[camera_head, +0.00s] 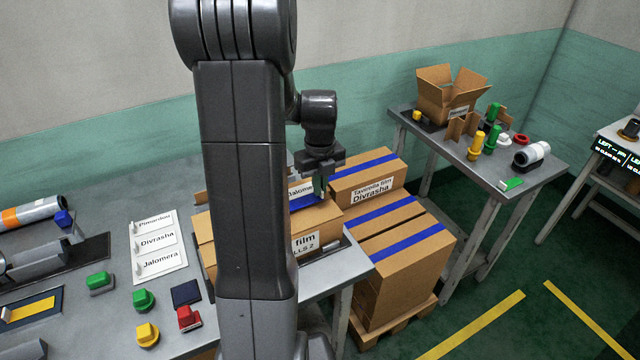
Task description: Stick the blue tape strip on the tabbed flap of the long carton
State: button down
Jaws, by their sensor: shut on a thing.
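The long carton (326,213) lies on the grey table, partly hidden behind my arm. It has a white label reading "film" on its near side and a second label on a raised part behind. The blue tape strip (307,201) shows as a short blue band just below my gripper, over the carton's top. My gripper (319,180) points down above the carton and is shut on the strip's end, as far as I can see. Whether the strip touches the carton is unclear. The tabbed flap cannot be made out clearly.
Taped cartons (405,240) are stacked on a pallet right of the table. A label card (158,246), green knobs, a yellow knob (146,334) and a red block (188,318) lie at left. A second table (440,150) at back right carries an open box (447,97).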

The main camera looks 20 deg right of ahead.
jog(key=shift+f, duration=0.35)
dwell(0.4)
jog(key=c, duration=1)
grip_release()
jog(key=shift+o, duration=0.2)
jog(key=shift+r+p, duration=2.5)
jog(key=shift+r, duration=1.1)
jog(key=shift+f, duration=0.2)
